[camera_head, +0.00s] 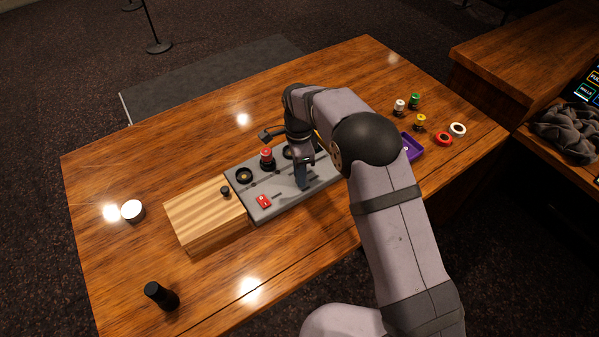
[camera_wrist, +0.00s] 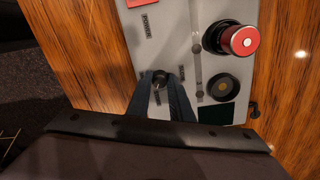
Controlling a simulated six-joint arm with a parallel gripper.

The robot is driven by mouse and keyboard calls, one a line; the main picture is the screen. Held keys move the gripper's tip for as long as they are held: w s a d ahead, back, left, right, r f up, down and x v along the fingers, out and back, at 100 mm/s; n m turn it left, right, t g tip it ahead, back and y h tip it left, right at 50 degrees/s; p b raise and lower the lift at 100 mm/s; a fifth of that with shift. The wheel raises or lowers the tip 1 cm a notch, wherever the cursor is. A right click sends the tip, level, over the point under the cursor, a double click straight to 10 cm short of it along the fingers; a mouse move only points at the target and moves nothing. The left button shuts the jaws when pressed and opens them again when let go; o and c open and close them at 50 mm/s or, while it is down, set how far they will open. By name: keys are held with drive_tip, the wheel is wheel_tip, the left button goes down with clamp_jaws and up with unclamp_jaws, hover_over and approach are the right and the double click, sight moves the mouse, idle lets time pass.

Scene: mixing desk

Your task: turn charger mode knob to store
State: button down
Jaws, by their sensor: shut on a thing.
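The grey charger panel (camera_head: 290,205) lies on the wooden desk under my arm. In the wrist view, a small dark knob (camera_wrist: 160,77) stands on the panel (camera_wrist: 174,45). My gripper (camera_wrist: 161,84) is shut on this knob, with one dark finger on each side of it. Small labels sit beside the knob, too small to read, so I cannot tell its setting. In the head view, my gripper (camera_head: 302,184) reaches down onto the panel and hides the knob.
A red-capped button (camera_head: 266,153), a round black socket (camera_head: 244,175) and a red switch (camera_head: 264,201) share the panel. A wooden block (camera_head: 205,215) adjoins its left. A purple tray (camera_head: 412,149) and several small coloured items stand right.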

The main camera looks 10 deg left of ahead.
drive_tip(key=shift+r, duration=0.1)
drive_tip(key=c, duration=1.6)
unclamp_jaws()
drive_tip(key=shift+w+r+b, duration=0.15)
drive_tip(key=shift+r+b, duration=0.85)
drive_tip(key=shift+r, duration=2.65)
